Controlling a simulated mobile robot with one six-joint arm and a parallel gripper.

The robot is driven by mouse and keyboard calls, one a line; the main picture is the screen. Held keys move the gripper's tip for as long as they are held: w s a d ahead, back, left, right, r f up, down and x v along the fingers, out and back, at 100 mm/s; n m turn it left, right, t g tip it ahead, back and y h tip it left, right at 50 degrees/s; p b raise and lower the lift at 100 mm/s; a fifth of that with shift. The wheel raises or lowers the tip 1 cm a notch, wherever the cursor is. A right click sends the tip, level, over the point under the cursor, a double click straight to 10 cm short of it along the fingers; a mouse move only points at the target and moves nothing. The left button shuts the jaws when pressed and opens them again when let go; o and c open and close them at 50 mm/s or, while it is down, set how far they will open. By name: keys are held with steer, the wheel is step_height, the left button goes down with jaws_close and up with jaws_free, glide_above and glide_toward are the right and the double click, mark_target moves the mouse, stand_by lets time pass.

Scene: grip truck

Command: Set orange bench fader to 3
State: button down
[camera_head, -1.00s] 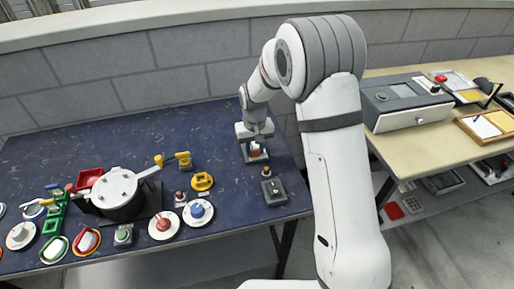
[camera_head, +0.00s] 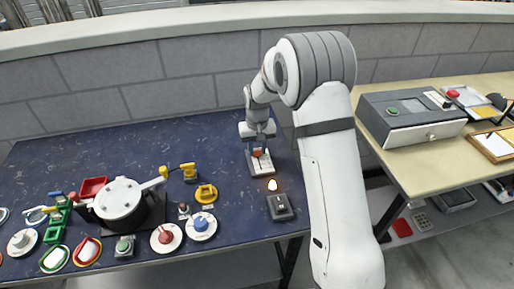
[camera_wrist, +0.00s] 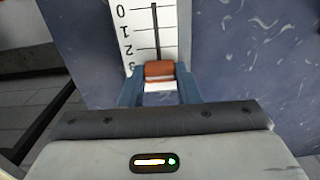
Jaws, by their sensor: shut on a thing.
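The orange fader knob (camera_wrist: 160,69) sits on a white scale plate (camera_wrist: 172,22) with a dark slot and the marks 0, 1, 2 and 3. In the wrist view the knob is level with the partly hidden 3 mark; the scale beyond it is hidden. My gripper (camera_wrist: 160,88) is shut on the knob, one finger at each side. In the head view the fader plate (camera_head: 262,166) lies at the right end of the blue bench, with the knob (camera_head: 257,153) under my gripper (camera_head: 257,149).
A small glowing lamp (camera_head: 272,185) and a dark grey box (camera_head: 280,207) stand in front of the fader. A pot (camera_head: 119,203), plates and colored parts fill the bench's left half. A second table (camera_head: 440,158) stands right of my arm.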

mark_target(257, 150)
steer(key=c, duration=1.4)
jaws_free()
steer(key=o, duration=0.3)
step_height(257, 150, up, 8)
steer(key=shift+f, duration=0.25)
steer(key=shift+r, duration=0.15)
